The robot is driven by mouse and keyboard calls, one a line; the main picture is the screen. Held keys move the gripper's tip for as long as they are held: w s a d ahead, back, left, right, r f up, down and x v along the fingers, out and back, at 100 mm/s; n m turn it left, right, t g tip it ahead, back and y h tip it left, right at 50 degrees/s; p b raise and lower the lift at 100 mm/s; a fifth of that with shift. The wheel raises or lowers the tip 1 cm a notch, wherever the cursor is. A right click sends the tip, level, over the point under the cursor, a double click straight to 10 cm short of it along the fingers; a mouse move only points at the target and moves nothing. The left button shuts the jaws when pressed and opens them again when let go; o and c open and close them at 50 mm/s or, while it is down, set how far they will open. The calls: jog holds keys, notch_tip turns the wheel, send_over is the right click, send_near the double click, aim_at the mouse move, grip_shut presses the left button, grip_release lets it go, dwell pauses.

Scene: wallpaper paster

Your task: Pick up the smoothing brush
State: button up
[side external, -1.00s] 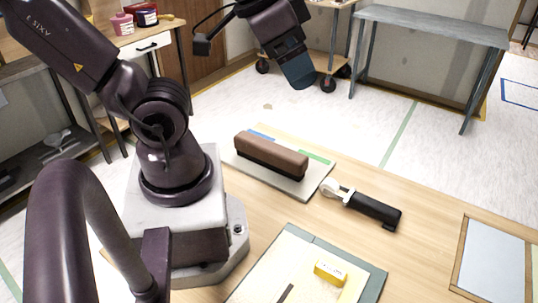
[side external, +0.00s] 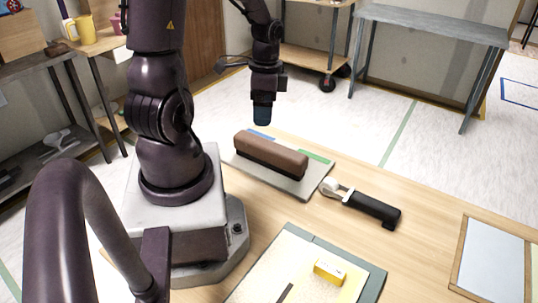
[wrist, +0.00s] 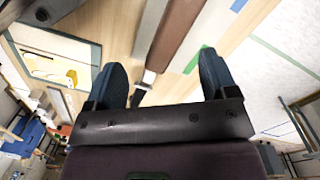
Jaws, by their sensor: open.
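The smoothing brush (side external: 271,153) has a long brown block with a dark bristle strip below it. It lies on a pale grey board (side external: 308,188) at the table's back edge. In the wrist view, the brush (wrist: 178,28) runs from the top edge toward the space between my fingers. My gripper (side external: 262,122) points down above and behind the brush, apart from it. Its two dark blue fingers are spread with nothing between them, as the wrist view (wrist: 163,76) shows.
A black-handled roller (side external: 370,207) lies right of the board. A cutting mat (side external: 372,284) with a yellow box (side external: 330,271) is at the front. A framed panel (side external: 492,262) is at the right. Bare wood lies between them.

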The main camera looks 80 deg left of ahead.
aim_at(269, 144)
jog(key=f+m, duration=0.2)
jog(key=f, duration=0.2)
jog(key=w+f+m, duration=0.1)
jog(key=f+m, duration=0.1)
jog(key=f, duration=0.3)
jog(key=a+f+m, duration=0.1)
jog(key=f+m, duration=0.1)
jog(key=f, duration=0.3)
jog(key=shift+w+a+f+t, duration=0.1)
jog(key=shift+w+f+t, duration=0.1)
jog(key=shift+w+t, duration=0.1)
jog(key=c, duration=1.2)
jog(key=shift+o, duration=0.2)
jog(key=shift+r, duration=0.1)
notch_tip(269, 144, up, 10)
jog(key=shift+f, duration=0.1)
